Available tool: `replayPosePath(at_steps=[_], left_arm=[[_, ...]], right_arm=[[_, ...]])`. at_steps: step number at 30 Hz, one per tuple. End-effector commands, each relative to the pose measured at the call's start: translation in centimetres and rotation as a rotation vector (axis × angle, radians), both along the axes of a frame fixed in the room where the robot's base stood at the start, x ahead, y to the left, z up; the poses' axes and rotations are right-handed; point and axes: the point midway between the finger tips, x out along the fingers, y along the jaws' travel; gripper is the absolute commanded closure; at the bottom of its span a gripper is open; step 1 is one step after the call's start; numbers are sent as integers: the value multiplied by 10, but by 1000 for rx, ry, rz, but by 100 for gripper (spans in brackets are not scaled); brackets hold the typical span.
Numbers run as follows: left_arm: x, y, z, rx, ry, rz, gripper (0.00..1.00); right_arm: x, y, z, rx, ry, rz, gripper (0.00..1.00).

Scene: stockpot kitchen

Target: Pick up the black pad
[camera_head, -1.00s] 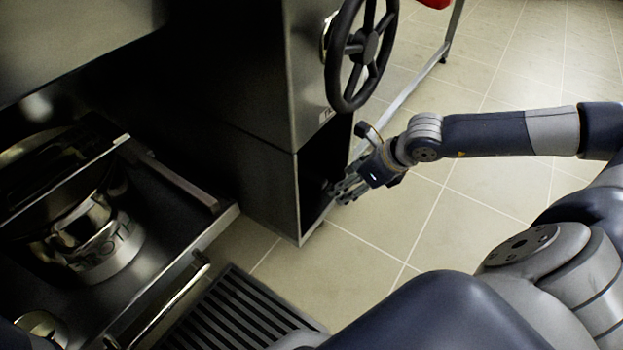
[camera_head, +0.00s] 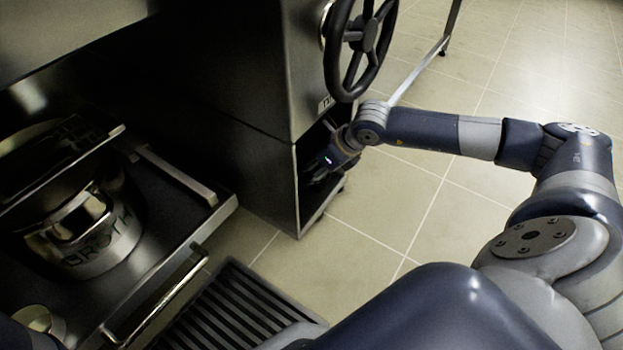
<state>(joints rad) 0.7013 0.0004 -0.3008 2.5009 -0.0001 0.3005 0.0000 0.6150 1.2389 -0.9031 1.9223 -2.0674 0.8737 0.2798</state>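I cannot make out the black pad in this view. My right gripper (camera_head: 314,172) reaches into the dark open compartment (camera_head: 312,200) in the side of the steel cabinet, below the handwheel. Its fingers are inside the shadowed opening, so I cannot tell whether they are open or shut, or whether they touch anything. My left gripper is not in view.
A black handwheel (camera_head: 357,45) sits on the cabinet just above my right wrist. A steel pot (camera_head: 95,235) marked BROTH stands on the pulled-out shelf (camera_head: 215,212) at left. A floor grate (camera_head: 235,305) lies below. The tiled floor (camera_head: 455,215) at right is clear.

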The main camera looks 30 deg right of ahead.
Motion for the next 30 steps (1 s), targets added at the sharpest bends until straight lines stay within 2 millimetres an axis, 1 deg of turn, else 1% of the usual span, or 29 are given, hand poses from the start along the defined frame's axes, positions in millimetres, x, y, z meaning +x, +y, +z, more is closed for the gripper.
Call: replayPosePath(at_steps=[1,2,10,11,12,14,15,24,30], left_arm=[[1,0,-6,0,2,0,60],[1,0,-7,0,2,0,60],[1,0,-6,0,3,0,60],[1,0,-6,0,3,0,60],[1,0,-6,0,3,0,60],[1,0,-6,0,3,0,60],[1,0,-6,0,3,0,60],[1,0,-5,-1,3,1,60],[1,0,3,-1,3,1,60]], right_arm=[[3,1,-6,0,-1,0,45],[4,1,-7,-1,-2,0,45],[5,2,-8,-1,-1,0,45],[5,2,-8,-1,-1,0,47],[5,2,-8,-1,-1,0,56],[5,2,-8,-1,-1,0,70],[5,2,-8,-1,-1,0,74],[5,2,-7,-1,0,-1,74],[5,2,4,-1,0,-1,75]])
